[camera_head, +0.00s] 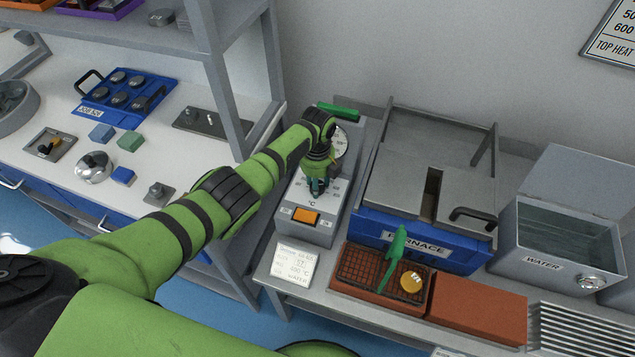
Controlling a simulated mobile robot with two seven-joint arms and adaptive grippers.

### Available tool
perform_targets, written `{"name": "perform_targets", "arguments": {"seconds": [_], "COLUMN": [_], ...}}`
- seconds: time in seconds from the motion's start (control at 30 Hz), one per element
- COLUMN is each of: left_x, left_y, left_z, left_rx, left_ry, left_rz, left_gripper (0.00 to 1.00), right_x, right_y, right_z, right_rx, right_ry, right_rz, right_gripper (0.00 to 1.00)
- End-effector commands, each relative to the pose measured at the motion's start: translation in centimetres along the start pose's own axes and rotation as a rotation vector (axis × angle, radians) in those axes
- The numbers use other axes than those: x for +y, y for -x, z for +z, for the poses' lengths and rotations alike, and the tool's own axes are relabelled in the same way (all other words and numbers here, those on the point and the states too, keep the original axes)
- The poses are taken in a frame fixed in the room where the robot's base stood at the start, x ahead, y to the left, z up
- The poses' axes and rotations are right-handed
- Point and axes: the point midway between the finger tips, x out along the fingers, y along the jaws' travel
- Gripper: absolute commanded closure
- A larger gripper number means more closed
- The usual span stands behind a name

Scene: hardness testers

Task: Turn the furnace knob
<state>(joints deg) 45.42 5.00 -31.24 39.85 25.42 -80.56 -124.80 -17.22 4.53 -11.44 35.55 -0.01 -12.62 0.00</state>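The furnace control box (325,228) stands left of the blue furnace (415,247), with an orange switch (305,216) low on its sloped face and a round dial (342,143) near its top. My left gripper (316,188) points down at the middle of this face, among the printed scale marks just above the °C label. The knob itself cannot be made out; the gripper covers that spot. The fingers are small and dark here, so I cannot tell whether they are open, shut or touching the knob. My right gripper is not in view.
A brick-red tray (362,292) holds a dark grate, a green-handled tool (396,250) and a round yellow piece (411,282). A note card (295,263) lies in front of the box. A water tank (560,250) stands right of the furnace. A grey shelf post (222,95) rises behind my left arm.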

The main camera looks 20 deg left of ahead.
Motion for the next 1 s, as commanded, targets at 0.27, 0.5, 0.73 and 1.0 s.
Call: {"name": "perform_targets", "arguments": {"seconds": [0.27, 0.5, 0.73, 1.0], "left_x": [0.5, 0.5, 0.2, 0.0], "left_y": [-0.2, -0.1, 0.0, 1.1], "left_z": [0.4, 0.5, 0.3, 0.3], "left_rx": [-0.008, -0.009, -0.006, -0.006], "left_ry": [-0.004, -0.003, -0.005, -0.007], "left_rz": [0.010, 0.007, 0.002, -0.003], "left_gripper": [0.92, 0.36, 0.36, 0.36], "right_x": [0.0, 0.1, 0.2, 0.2], "right_y": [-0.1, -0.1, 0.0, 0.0], "right_z": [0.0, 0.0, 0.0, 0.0], "right_rx": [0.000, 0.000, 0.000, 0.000], "right_ry": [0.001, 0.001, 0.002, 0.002], "right_rz": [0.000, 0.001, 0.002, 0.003], "right_gripper": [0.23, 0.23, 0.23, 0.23]}}
